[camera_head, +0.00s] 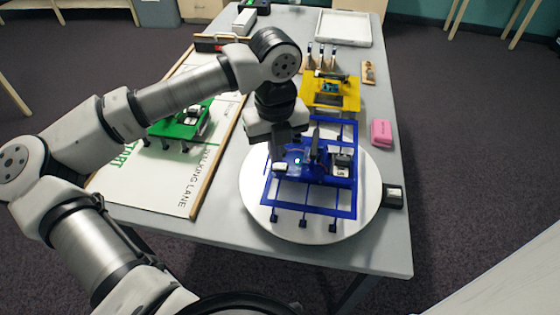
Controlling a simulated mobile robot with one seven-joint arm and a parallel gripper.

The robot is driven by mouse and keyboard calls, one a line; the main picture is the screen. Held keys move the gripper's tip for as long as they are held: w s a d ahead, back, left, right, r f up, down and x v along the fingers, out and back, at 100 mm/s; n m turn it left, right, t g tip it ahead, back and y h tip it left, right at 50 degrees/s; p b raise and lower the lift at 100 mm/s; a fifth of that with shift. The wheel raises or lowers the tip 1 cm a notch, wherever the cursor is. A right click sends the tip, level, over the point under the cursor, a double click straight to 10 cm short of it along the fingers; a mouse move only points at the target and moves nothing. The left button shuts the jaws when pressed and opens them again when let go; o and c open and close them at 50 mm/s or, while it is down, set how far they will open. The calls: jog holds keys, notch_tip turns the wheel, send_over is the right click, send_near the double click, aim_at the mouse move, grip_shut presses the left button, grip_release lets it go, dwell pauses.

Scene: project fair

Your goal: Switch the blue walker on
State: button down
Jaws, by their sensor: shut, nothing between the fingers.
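The blue walker (345,209) stands on a round white disc (259,220) near the front of the table. It has a flat blue frame, dark feet, and a black and grey block on its right side. A small bright light shows near the middle of its body. My gripper (290,158) is shut and empty, pointing down over the left back part of the walker. I cannot tell whether its tips touch the walker. The gripper and wrist hide part of the walker's body, and I cannot make out a switch.
A green walker (172,128) stands on the white lane board (155,185) with wooden edges at left. A yellow walker (318,98) is behind the blue one. A pink block (381,133) and a dark box (392,196) lie at right. A white tray (344,40) is at the back.

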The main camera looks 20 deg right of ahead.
jog(key=shift+r+p, duration=1)
jog(key=shift+r, duration=1.65)
